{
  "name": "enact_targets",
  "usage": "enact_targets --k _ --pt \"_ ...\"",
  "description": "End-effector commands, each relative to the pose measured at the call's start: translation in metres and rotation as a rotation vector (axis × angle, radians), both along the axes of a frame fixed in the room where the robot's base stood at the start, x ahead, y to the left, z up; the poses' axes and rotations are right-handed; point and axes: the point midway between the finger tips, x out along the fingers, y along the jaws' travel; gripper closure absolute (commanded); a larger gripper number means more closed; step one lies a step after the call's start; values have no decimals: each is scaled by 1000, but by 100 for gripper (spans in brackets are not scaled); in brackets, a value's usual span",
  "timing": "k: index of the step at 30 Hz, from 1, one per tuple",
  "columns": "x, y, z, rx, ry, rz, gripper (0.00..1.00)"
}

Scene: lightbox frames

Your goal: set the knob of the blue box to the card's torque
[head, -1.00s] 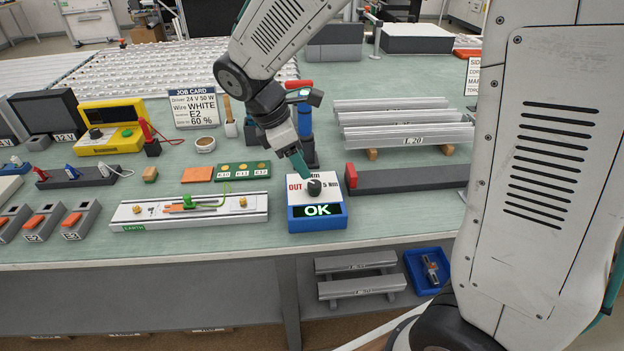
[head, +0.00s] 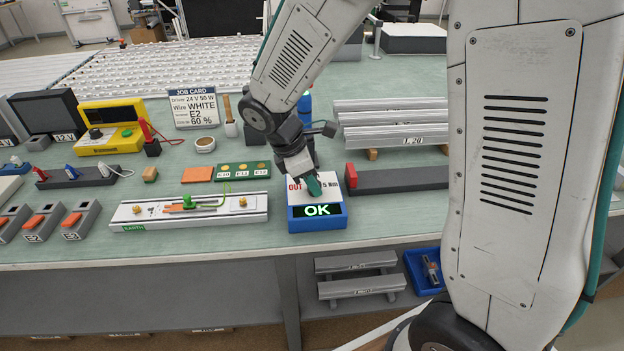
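The blue box (head: 293,225) stands at the front of the bench, with a white top marked "OUT" in red and "5 Nm". Its display (head: 317,210) reads "OK" in green. My gripper (head: 314,187) is over the box's top, pointing down at the knob, which it now hides. I cannot tell whether the fingers touch or hold the knob. The job card (head: 194,107) stands at the back left. It reads driver 24 V 50 W, wire WHITE, E2 and 60 %. I see no torque on it. A second card is hidden behind my arm.
A silver rail (head: 150,213) with an orange piece and a green wire lies left of the box. A dark bar with a red end (head: 351,175) lies close on the right. Stacked rails (head: 400,135) lie behind that. Bare bench shows at the front left.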

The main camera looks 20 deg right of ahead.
Motion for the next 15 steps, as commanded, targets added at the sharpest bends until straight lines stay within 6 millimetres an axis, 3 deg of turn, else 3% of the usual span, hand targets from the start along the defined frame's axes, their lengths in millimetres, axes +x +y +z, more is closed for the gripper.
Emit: enact_targets --k 15 --pt "1 0 0 0 -1 -122 93"
